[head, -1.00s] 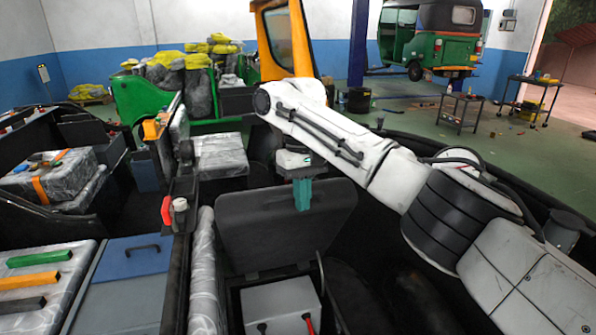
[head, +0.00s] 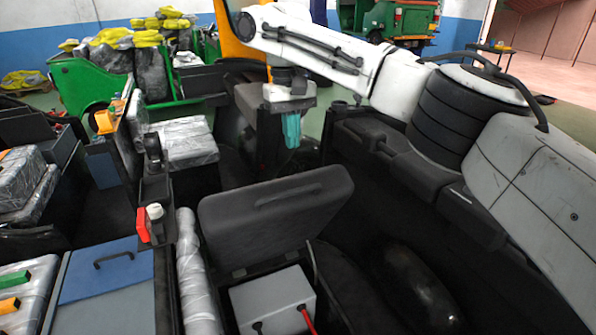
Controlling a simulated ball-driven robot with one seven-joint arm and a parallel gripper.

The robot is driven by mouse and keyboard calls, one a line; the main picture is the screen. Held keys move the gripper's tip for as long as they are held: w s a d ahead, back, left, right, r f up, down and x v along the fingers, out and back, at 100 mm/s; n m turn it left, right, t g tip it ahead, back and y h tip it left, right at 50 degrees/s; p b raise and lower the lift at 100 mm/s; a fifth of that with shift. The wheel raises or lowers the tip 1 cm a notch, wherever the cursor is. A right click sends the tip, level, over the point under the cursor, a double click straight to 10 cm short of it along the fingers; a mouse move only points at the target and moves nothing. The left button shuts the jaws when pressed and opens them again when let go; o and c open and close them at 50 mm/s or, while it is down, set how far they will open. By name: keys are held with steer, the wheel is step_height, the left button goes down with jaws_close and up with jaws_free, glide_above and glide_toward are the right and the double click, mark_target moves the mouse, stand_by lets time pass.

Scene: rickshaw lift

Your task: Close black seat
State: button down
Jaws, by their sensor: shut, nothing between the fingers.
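The black seat (head: 272,222) is a padded panel standing tilted up, hinged along its lower edge, over an open compartment. A grey box (head: 272,299) with a red and a black terminal sits in that compartment. My gripper (head: 291,143) has teal fingers pointing down. It is shut and empty, above and beyond the seat's upper edge, and apart from it in the picture. My white arm reaches in from the right.
A blue lid (head: 107,268) with a handle lies at the left. A plastic-wrapped roll (head: 190,270) runs beside the compartment. A wrapped seat (head: 184,142) stands further back. A dark wheel arch (head: 415,285) is at the lower right.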

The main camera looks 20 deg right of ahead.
glide_toward(299, 197)
steer(key=shift+w+d+f+p, duration=0.1)
steer(key=shift+w+f+p, duration=0.1)
steer(key=shift+w, duration=0.3)
steer(key=shift+w+f+p, duration=0.15)
steer(key=shift+w+f, duration=0.05)
steer(key=shift+w, duration=0.3)
steer(key=shift+s+f+p, duration=0.2)
steer(key=shift+s+f, duration=0.4)
steer(key=shift+s, duration=0.15)
steer(key=shift+s+f+p, duration=0.15)
steer(key=shift+s+f, duration=0.4)
steer(key=shift+s, duration=0.2)
